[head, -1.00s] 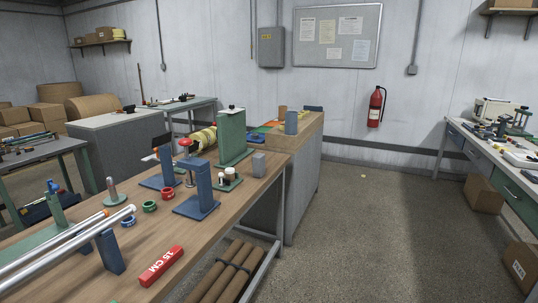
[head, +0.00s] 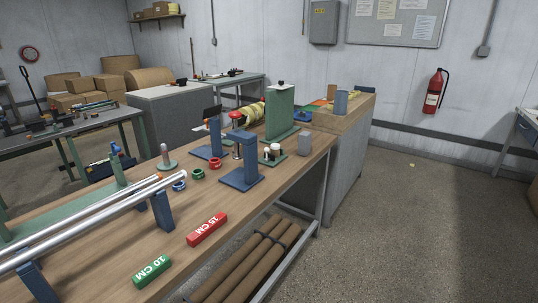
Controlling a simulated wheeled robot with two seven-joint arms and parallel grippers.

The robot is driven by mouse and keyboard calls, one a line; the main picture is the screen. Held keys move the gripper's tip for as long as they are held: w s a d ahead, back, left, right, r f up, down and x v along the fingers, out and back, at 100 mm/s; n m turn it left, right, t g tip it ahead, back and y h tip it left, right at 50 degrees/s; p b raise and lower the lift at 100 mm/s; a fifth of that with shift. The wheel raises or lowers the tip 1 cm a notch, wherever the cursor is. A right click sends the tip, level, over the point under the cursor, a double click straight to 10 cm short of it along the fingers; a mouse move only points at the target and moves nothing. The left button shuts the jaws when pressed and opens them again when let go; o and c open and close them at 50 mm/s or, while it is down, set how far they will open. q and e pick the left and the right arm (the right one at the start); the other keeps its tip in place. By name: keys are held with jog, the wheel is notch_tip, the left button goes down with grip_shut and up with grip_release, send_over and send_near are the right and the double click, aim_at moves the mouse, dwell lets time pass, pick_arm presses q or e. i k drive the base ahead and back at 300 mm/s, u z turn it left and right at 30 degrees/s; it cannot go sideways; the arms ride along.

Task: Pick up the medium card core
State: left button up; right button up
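I cannot tell which thing is the medium card core. Brown card tubes (head: 240,266) lie side by side on the shelf below the workbench, with dark bands around them; their far ends are partly hidden by the bench. On the bench top (head: 110,215) lie a red block marked 15 CM (head: 207,229) and a green block marked 10 CM (head: 152,270). Small rings, blue (head: 179,186), green (head: 198,174) and red (head: 214,163), sit farther back. Neither of my grippers is in the head view.
Two silver rods (head: 100,222) rest on blue stands at the left. A blue stand (head: 242,182), a green upright plate (head: 280,115) and a grey block (head: 305,142) stand toward the far end.

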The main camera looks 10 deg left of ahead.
aim_at(277, 152)
jog(key=z, duration=0.75)
jog(key=i, duration=5.95)
jog(key=u, duration=3.5)
